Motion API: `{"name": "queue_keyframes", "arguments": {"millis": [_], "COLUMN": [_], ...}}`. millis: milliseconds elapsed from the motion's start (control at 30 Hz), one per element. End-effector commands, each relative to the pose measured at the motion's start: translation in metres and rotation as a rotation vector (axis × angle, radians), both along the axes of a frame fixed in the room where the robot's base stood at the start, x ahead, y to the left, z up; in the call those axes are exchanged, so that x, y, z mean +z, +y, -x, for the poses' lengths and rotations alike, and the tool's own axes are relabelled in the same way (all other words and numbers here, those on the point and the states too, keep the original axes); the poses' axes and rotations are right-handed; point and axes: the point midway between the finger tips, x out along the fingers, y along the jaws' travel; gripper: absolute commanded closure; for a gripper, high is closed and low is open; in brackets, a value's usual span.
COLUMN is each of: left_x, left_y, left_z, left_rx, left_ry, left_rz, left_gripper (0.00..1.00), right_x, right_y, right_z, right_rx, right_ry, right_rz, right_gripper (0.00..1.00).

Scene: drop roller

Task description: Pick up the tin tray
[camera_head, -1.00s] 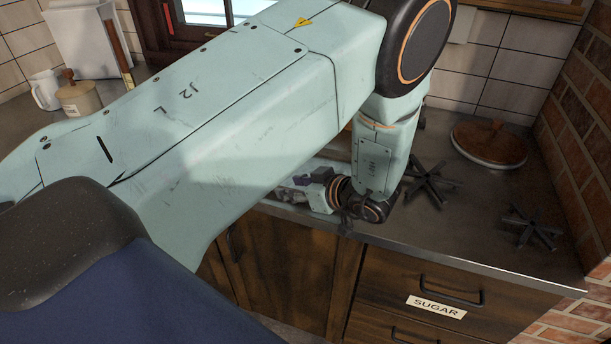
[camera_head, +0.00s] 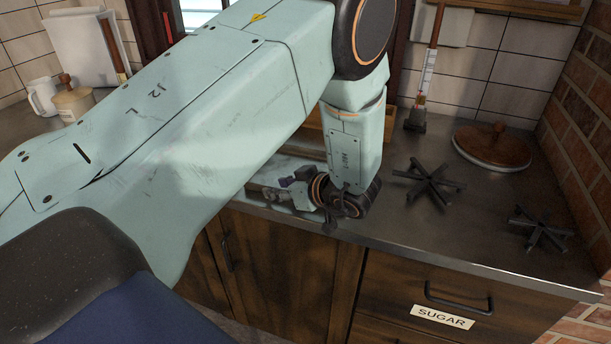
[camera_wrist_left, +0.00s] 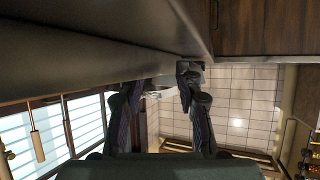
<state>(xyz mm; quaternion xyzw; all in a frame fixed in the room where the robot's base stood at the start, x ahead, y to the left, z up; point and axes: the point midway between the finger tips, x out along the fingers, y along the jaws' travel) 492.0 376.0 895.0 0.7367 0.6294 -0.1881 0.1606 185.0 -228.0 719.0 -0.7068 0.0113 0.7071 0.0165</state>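A greyish, flat metal shape (camera_head: 285,167) lies on the counter behind my left forearm in the head view. It looks like the tin tray, but my arm and gripper hide much of it. My left gripper (camera_head: 262,191) is low over the counter near its front edge, beside or over this shape. Whether it touches cannot be told. In the left wrist view its two fingers (camera_wrist_left: 158,100) stand apart with a gap between them, and nothing is clearly held. My right gripper is not in view.
Two black star-shaped trivets (camera_head: 428,184) and (camera_head: 540,231) and a round wooden-topped lid (camera_head: 492,146) are on the counter's right. A brush-like tool (camera_head: 425,75) leans at the back wall. A white mug (camera_head: 42,97) and a jar (camera_head: 73,101) stand far left.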

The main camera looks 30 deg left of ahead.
Motion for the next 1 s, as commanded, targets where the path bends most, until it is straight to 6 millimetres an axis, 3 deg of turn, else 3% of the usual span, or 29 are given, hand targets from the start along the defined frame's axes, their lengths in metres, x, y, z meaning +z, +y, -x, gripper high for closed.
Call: {"name": "queue_keyframes", "arguments": {"millis": [367, 1000], "left_x": [-0.0003, -0.0005], "left_y": [-0.0003, -0.0003], "left_z": [0.0000, 0.0002], "left_rx": [0.000, 0.001], "left_ry": [0.001, 0.000], "left_rz": [0.000, 0.001], "left_gripper": [1.00, 1.00], "right_x": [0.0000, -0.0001], "right_y": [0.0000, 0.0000], "right_z": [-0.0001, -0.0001], "right_rx": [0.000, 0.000], "right_ry": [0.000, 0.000], "right_rz": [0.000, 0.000], "right_gripper": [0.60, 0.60]}}
